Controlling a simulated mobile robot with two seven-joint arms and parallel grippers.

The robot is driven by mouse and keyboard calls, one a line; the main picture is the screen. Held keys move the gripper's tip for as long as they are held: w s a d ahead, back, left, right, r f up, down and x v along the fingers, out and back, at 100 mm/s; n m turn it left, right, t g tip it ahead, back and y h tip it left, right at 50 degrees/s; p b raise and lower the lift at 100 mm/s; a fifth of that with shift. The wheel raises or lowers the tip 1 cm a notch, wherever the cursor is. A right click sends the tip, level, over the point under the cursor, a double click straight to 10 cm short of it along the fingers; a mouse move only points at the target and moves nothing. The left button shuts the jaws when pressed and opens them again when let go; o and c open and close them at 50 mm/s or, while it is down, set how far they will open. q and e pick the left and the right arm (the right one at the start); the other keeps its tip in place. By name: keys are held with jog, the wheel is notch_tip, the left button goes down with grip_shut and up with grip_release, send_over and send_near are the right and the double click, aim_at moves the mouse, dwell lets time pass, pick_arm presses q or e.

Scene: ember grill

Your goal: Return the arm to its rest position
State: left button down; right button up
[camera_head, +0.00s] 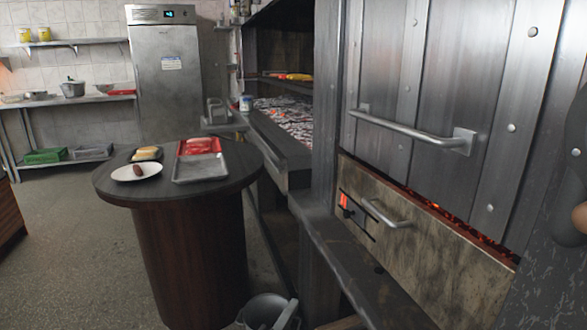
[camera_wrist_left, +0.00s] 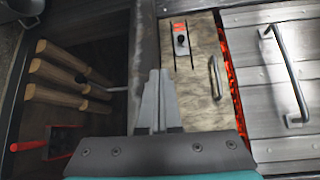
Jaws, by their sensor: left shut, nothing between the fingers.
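My left gripper (camera_wrist_left: 159,74) shows in the left wrist view, with its two grey fingers together and nothing between them. It is in front of the grill's lower part, over the dark shelf edge and left of the drawer front (camera_wrist_left: 205,70). In the head view, only a small grey part at the bottom edge may belong to it, beside a metal bucket (camera_head: 258,308). My right gripper cannot be made out.
The grill's steel door (camera_head: 400,70) with a bar handle is closed; embers glow below it. Wooden handles (camera_wrist_left: 60,80) and a red-handled tool (camera_wrist_left: 45,145) lie left of the gripper. A round table (camera_head: 225,178) holds trays and a plate. Floor at left is clear.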

pick_arm(q)
jog(key=s+a+f+n+g+y, duration=0.35)
jog(key=s+a+f+n, duration=0.35)
jog(key=s+f+n, duration=0.25)
jog(key=s+a+f+n+g+y, duration=0.3)
jog(key=s+a+f+n+g, duration=0.25)
jog(key=s+f+n, duration=0.35)
jog(key=s+a+n+g+p, duration=0.1)
jog(key=s+a+g+p, duration=0.1)
jog(key=s+p, duration=1.1)
jog(key=s+a+n+g+p, duration=0.1)
jog(key=s+a+g+p, duration=0.2)
jog(key=s+p, duration=1.1)
jog(key=shift+s+a+n+g, duration=0.3)
jog(key=shift+a+n, duration=0.05)
jog(key=shift+a, duration=0.1)
pick_arm(e)
jog(key=s+d+r+g, duration=0.1)
jog(key=s+r, duration=0.1)
jog(key=s, duration=0.7)
jog(key=s+d+r+g, duration=0.1)
jog(key=s+d+r, duration=0.1)
jog(key=s, duration=0.8)
jog(key=shift+d+r, duration=0.15)
jog(key=shift+r, duration=0.05)
pick_arm(q)
jog(key=shift+r, duration=0.1)
pick_arm(e)
jog(key=shift+c, duration=0.4)
